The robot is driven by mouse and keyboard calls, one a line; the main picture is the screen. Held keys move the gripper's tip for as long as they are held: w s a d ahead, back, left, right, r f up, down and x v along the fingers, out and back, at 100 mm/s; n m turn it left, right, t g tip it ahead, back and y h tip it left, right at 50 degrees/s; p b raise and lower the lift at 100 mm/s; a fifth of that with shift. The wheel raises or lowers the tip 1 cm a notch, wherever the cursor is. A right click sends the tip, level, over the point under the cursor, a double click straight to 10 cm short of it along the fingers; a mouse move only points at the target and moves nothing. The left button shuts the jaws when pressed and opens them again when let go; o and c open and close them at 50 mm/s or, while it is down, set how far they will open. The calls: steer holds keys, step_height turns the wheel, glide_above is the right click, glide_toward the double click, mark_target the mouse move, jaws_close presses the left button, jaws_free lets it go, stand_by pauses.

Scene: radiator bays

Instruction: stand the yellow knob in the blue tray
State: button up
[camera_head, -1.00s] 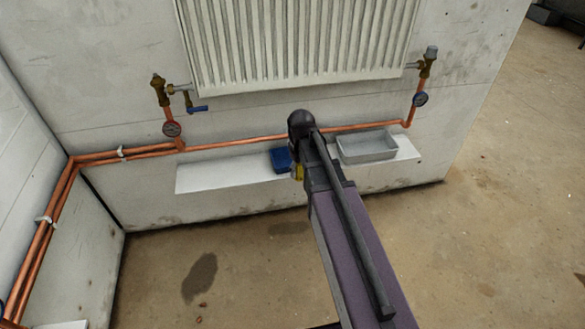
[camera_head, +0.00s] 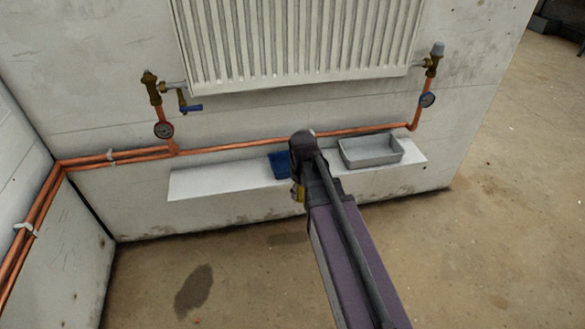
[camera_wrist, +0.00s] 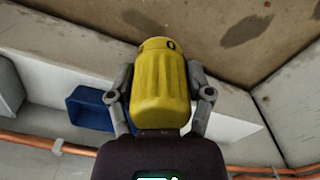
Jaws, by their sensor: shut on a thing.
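The yellow knob (camera_wrist: 160,90) is ribbed and sits between the two fingers of my gripper (camera_wrist: 161,92) in the wrist view; the gripper is shut on it. In the head view my gripper (camera_head: 299,190) is in front of the white shelf, and only a small part of the knob (camera_head: 297,191) shows below the dark wrist. The blue tray (camera_head: 279,165) stands on the shelf just left of my wrist, partly hidden by it. In the wrist view the tray (camera_wrist: 88,108) lies beyond the left finger, apart from the knob.
The white shelf (camera_head: 220,179) has free room left of the blue tray. A grey tray (camera_head: 371,152) stands right of my wrist. Copper pipes (camera_head: 230,146) run above the shelf, below a radiator (camera_head: 300,40) with valves, gauges and a blue lever (camera_head: 191,108).

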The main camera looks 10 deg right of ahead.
steer(key=w, duration=0.6)
steer(key=w+a+f+b, duration=0.1)
steer(key=w, duration=1.2)
steer(key=shift+w+a+f+b, duration=0.25)
steer(key=shift+a+f+b, duration=0.1)
steer(key=shift+f, duration=0.05)
steer(key=shift+f+b, duration=0.7)
steer(key=shift+b, duration=0.05)
step_height(320, 180, down, 3)
steer(key=b, duration=0.3)
steer(key=shift+f, duration=0.15)
steer(key=shift+w+f+b, duration=0.2)
steer(key=shift+f+b, duration=0.1)
steer(key=shift+b, duration=0.1)
steer(key=shift+f, duration=0.15)
steer(key=o, duration=0.9)
steer(key=shift+o, duration=0.2)
steer(key=shift+r, duration=0.25)
